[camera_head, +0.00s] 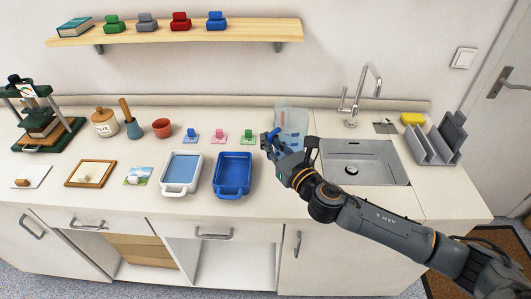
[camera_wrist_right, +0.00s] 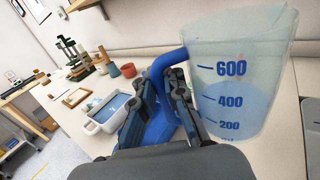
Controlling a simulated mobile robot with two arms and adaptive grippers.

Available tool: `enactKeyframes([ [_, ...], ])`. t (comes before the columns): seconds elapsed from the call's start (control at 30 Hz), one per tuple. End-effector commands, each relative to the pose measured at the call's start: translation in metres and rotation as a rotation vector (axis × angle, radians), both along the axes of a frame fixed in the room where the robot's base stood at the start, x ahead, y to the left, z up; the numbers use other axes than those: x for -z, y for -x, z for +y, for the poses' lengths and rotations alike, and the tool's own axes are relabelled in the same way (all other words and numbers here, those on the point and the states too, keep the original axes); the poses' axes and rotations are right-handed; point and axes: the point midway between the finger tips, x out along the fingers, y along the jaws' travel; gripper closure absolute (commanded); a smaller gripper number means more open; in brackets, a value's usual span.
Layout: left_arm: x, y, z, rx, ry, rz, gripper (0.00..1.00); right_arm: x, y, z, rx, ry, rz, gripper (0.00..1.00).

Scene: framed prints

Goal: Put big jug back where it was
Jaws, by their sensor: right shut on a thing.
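The big jug (camera_head: 292,121) is clear, with blue markings and a blue handle. It appears upright at the counter, just left of the sink, in the head view. In the right wrist view the jug (camera_wrist_right: 238,85) fills the right side, with marks 200, 400 and 600. My right gripper (camera_head: 271,142) is shut on the jug's blue handle; the handle (camera_wrist_right: 160,75) shows between the fingers in the wrist view. Whether the jug's base touches the counter is hidden behind the gripper. My left gripper is not in view.
The sink (camera_head: 360,165) with a tall tap (camera_head: 368,90) lies right of the jug. A blue tray (camera_head: 232,174) and a white-rimmed tray (camera_head: 181,173) stand left of it. A grey rack (camera_head: 437,143) stands far right.

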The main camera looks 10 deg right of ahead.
Motion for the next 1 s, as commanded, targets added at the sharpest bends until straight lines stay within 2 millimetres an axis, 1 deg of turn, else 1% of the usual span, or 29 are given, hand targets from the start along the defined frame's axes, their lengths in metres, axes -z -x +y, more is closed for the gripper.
enactKeyframes([
  [0.03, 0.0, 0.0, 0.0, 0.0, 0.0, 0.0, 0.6, 0.004, -0.013, 0.0, 0.003, 0.0, -0.003, 1.0],
  [0.1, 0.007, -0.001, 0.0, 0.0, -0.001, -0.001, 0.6, 0.023, -0.023, 0.001, 0.002, 0.0, -0.001, 1.0],
  [0.2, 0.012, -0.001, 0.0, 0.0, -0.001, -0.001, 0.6, 0.04, -0.037, 0.0, 0.002, -0.002, -0.002, 1.0],
  [0.33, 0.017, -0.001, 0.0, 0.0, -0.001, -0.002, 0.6, 0.052, -0.049, 0.0, 0.0, -0.001, -0.004, 1.0],
  [0.47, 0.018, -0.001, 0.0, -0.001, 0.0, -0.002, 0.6, 0.058, -0.054, 0.0, -0.001, 0.0, -0.004, 1.0],
  [0.53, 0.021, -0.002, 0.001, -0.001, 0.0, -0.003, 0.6, 0.064, -0.058, 0.0, 0.001, 0.0, -0.003, 1.0],
  [0.6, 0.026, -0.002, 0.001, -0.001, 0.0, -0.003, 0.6, 0.077, -0.058, 0.001, 0.0, -0.001, 0.001, 1.0],
  [0.7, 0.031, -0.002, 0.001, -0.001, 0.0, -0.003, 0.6, 0.09, -0.058, 0.001, 0.0, -0.002, 0.001, 1.0],
  [0.8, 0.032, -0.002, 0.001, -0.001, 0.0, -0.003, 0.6, 0.094, -0.058, 0.0, 0.0, -0.001, -0.002, 1.0],
  [1.0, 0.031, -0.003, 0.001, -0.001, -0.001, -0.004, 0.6, 0.093, -0.058, 0.0, -0.001, 0.001, -0.003, 1.0],
])
